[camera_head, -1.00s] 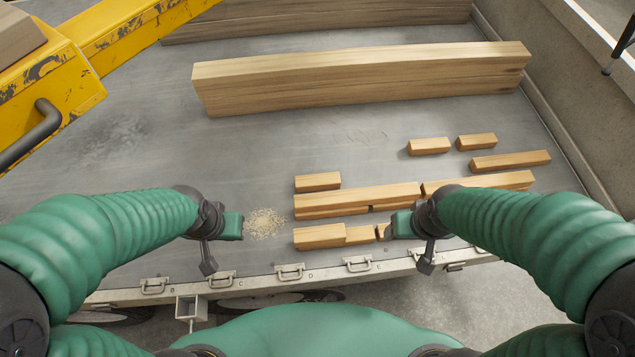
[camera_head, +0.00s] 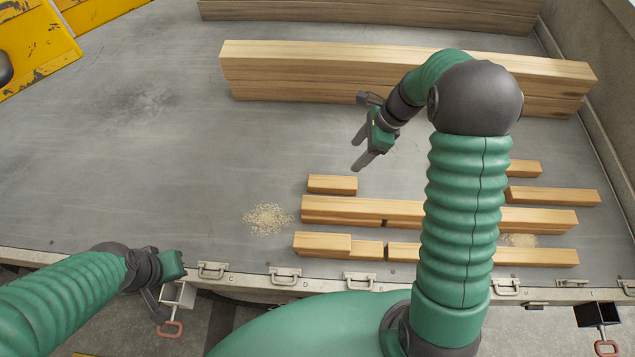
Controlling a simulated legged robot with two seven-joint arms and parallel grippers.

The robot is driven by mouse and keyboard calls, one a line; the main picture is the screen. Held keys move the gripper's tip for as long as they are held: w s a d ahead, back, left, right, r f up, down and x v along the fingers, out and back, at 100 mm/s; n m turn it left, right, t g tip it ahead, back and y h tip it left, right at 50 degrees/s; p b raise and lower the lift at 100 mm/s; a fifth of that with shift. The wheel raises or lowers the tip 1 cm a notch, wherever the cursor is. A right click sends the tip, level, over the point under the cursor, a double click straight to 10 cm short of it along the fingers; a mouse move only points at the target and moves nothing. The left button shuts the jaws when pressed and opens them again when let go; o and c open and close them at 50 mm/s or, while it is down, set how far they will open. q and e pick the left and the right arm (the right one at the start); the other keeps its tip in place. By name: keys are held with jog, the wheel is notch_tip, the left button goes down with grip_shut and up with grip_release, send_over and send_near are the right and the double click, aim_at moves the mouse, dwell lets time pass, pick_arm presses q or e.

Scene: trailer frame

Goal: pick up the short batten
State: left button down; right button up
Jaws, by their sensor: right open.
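Several light wood battens lie on the grey trailer bed (camera_head: 180,170). A short batten (camera_head: 332,184) lies behind the left end of a longer batten row. Another short piece (camera_head: 525,168) shows at the right, partly hidden by my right arm. My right gripper (camera_head: 361,154) is open and empty above the bed, behind and slightly right of the left short batten, its fingers pointing down and left. It appears apart from the wood. My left gripper (camera_head: 172,268) is low at the left near the trailer's front edge; its finger opening is not clear.
Longer battens (camera_head: 345,209) lie in rows, with front pieces (camera_head: 322,243) close to the latched front edge. Large stacked beams (camera_head: 300,72) lie behind. Sawdust (camera_head: 267,219) marks the bed. The left bed is clear. My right arm hides part of the rows.

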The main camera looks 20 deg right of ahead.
send_near(333, 181)
jog(key=shift+w+a+f+b, duration=0.1)
jog(key=shift+a+f+b, duration=0.15)
jog(key=shift+a+b, duration=0.15)
jog(key=x, duration=0.6)
jog(key=b+x, duration=0.1)
jog(key=x, duration=0.2)
jog(key=shift+d+f, duration=0.2)
jog(key=shift+d, duration=0.05)
jog(key=shift+a+f, duration=0.15)
jog(key=shift+a, duration=0.1)
jog(key=shift+d, duration=0.2)
jog(key=c, duration=1)
pick_arm(q)
jog(key=shift+a+f, duration=0.3)
jog(key=shift+f, duration=0.65)
pick_arm(e)
jog(key=shift+a, duration=0.1)
grip_shut()
